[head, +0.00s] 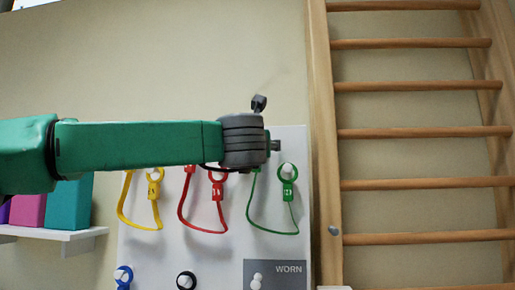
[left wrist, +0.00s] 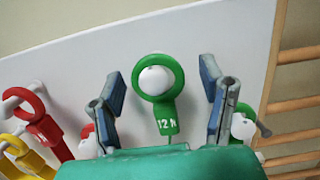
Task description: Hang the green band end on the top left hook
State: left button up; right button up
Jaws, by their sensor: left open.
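The green band (head: 271,230) hangs in a loop at the right of the white board. One green end ring (head: 287,172) is around a white hook in the head view; the band's other end is hidden behind my left arm. In the left wrist view, a green ring marked 12 N (left wrist: 166,101) is around a white knob, between my open left fingers and apart from both. A second green ring (left wrist: 241,121) shows partly behind the right finger. My left gripper (head: 268,125) is open and empty in front of the board. The top left hook is not clearly visible.
A yellow band (head: 140,223) and a red band (head: 201,228) hang left of the green one. Blue and black rings sit on lower hooks beside a WORN panel (head: 285,270). Wooden wall bars (head: 325,150) stand close at right; a shelf (head: 60,236) with boxes is at left.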

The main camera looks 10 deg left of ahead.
pick_arm(q)
grip_shut()
jog(key=shift+r, duration=0.15)
jog(key=shift+r, duration=0.35)
jog(key=shift+s, duration=0.15)
dwell(0.5)
jog(key=shift+s+f+b, duration=0.1)
jog(key=shift+s+b, duration=0.5)
jog(key=shift+s, duration=0.1)
jog(key=shift+s+b, duration=0.9)
jog(key=shift+s, duration=0.6)
